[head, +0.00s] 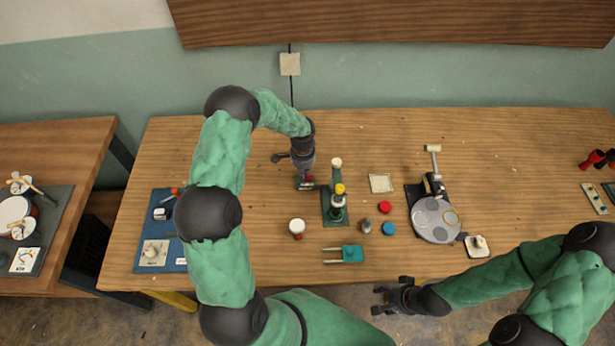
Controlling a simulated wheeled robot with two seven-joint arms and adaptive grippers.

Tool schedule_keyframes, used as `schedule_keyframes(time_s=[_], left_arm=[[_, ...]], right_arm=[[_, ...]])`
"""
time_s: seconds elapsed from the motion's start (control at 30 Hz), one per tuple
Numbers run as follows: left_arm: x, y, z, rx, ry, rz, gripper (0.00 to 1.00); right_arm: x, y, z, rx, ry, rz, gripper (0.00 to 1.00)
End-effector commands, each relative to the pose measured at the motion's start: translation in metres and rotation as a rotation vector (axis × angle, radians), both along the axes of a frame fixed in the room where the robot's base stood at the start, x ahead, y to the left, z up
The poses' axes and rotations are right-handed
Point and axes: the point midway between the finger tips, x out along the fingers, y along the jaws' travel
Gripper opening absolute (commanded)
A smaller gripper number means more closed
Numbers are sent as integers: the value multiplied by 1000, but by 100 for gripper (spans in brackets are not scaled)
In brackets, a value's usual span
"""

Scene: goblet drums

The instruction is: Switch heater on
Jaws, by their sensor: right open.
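No thing in the head view can be clearly told as the heater. A cable drops from a wall box (290,64) behind my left arm, and its lower end is hidden. My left gripper (305,186) points down over the back middle of the table, just left of a green-based stand (336,204) with a yellow-topped part. A small red part (310,179) shows at its fingertips; whether the fingers touch or hold it is unclear. My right gripper (384,299) is open and empty, in front of the table's front edge.
The wooden table (480,160) also carries a grey round-plated device (434,219), red (385,207) and blue (389,228) discs, a teal two-pronged piece (352,254), a white-topped goblet shape (297,227) and a blue mat (175,257). The back right is mostly clear.

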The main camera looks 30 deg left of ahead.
Motion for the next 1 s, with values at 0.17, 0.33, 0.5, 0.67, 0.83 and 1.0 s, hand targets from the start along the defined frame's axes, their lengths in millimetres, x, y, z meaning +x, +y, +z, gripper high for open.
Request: schedule_keyframes(time_s=[0.17,0.33,0.5,0.67,0.83,1.0], left_arm=[[0,0,-3,0,0,0,0],[0,0,-5,0,0,0,0],[0,0,-6,0,0,0,0],[0,0,-2,0,0,0,0],[0,0,10,0,-1,0,0],[0,0,21,1,0,0,0]], right_arm=[[0,0,-2,0,0,0,51],[0,0,-4,0,0,0,51],[0,0,-5,0,0,0,51],[0,0,-2,0,0,0,51],[0,0,5,0,0,0,51],[0,0,11,0,0,0,51]])
